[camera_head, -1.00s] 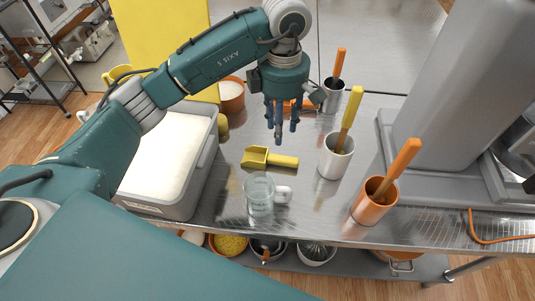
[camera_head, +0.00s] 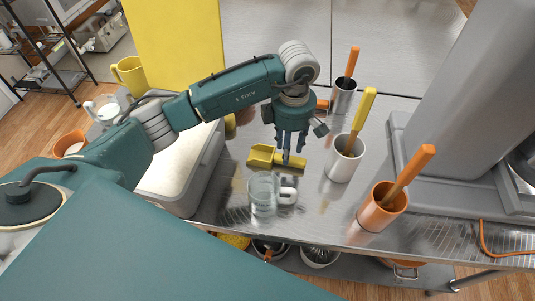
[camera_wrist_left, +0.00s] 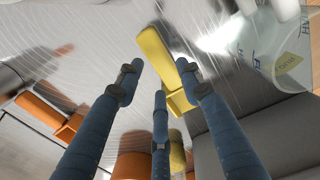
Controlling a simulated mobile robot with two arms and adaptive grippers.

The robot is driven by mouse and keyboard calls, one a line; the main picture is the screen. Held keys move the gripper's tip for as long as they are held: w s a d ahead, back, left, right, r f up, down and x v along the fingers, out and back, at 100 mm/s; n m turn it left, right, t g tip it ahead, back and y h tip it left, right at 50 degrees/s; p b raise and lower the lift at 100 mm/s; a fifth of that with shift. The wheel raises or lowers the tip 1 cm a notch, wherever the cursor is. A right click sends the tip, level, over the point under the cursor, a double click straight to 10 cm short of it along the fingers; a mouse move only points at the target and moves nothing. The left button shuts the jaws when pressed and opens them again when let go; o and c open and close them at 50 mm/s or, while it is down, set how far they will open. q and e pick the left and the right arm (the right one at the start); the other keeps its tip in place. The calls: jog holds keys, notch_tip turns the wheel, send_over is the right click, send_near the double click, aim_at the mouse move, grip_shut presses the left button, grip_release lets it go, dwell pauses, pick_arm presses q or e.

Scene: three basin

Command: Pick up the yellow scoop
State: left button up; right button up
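The yellow scoop (camera_head: 262,155) lies on the metal table, its handle pointing right. My left gripper (camera_head: 289,158) points down over the handle, and its fingers hide part of it. In the left wrist view the scoop's handle (camera_wrist_left: 153,43) shows beyond and between the spread fingertips of my left gripper (camera_wrist_left: 160,78). The scoop's bowl lies partly behind the right finger. The gripper is open, with no finger visibly closed on the handle. My right gripper is not in view.
A white cup (camera_head: 342,163) and an orange cup (camera_head: 378,212) hold tools on the right. A grey bin (camera_head: 213,158) stands on the left.

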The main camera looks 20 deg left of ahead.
pick_arm(q)
notch_tip(320, 180, down, 2)
jog(key=shift+f+p, duration=0.1)
jog(key=shift+p, duration=0.3)
jog(key=shift+f, duration=0.4)
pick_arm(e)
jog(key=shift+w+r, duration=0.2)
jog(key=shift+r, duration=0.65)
pick_arm(q)
jog(key=c, duration=0.9)
jog(key=shift+r, duration=0.15)
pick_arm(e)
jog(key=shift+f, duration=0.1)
pick_arm(q)
notch_tip(320, 180, up, 20)
jog(key=b, duration=0.4)
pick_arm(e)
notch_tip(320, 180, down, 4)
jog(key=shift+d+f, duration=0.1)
